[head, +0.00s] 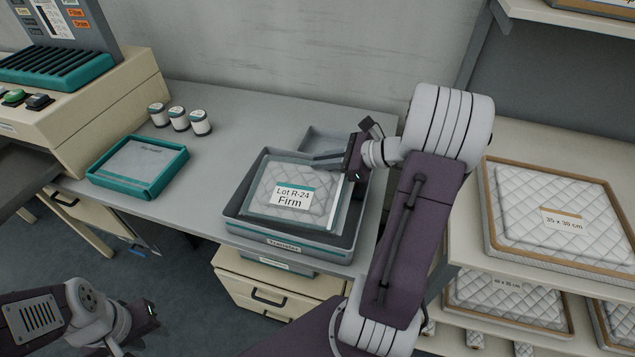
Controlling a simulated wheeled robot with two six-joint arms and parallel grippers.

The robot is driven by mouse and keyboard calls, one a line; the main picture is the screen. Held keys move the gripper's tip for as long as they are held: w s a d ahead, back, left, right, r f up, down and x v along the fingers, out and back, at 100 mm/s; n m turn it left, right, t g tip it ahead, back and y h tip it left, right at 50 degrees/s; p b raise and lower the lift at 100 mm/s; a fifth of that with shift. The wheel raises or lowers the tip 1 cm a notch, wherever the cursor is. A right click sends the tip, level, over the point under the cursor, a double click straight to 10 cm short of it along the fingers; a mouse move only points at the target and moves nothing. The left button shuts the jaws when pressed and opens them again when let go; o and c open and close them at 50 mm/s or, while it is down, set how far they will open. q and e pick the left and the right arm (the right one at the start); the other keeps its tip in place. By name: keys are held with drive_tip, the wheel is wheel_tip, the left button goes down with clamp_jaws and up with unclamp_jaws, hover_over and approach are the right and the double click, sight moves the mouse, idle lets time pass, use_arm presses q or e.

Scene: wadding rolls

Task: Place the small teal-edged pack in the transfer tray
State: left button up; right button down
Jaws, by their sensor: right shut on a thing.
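The small teal-edged pack (265,188), quilted and pale with a label reading "Lot R-24 Firm", is within the outline of the grey transfer tray (290,243) on the bench. I cannot tell whether it rests on the tray floor or is held just above it. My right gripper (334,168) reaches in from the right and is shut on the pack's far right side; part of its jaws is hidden. My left gripper (145,322) is low at the bottom left, away from the bench, with its jaws unclear.
A teal tray (135,193) and several small labelled jars or rolls (179,119) are on the bench to the left. A grey bin (318,141) is behind the transfer tray. A machine (70,60) stands at far left. Shelves with quilted pads (555,195) are right.

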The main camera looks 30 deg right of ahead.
sight(324, 172)
wheel_tip(324, 172, down, 4)
drive_tip(key=shift+b, duration=0.45)
drive_tip(key=shift+f, duration=0.1)
drive_tip(key=c, duration=1.5)
unclamp_jaws()
drive_tip(key=shift+f, duration=0.1)
drive_tip(key=shift+s+d+r, duration=0.1)
drive_tip(key=shift+s+r, duration=0.05)
drive_tip(key=shift+r, duration=0.15)
drive_tip(key=p+v, duration=0.2)
drive_tip(key=v, duration=0.9)
drive_tip(key=shift+s+d, duration=0.15)
drive_tip(key=shift+s, duration=0.1)
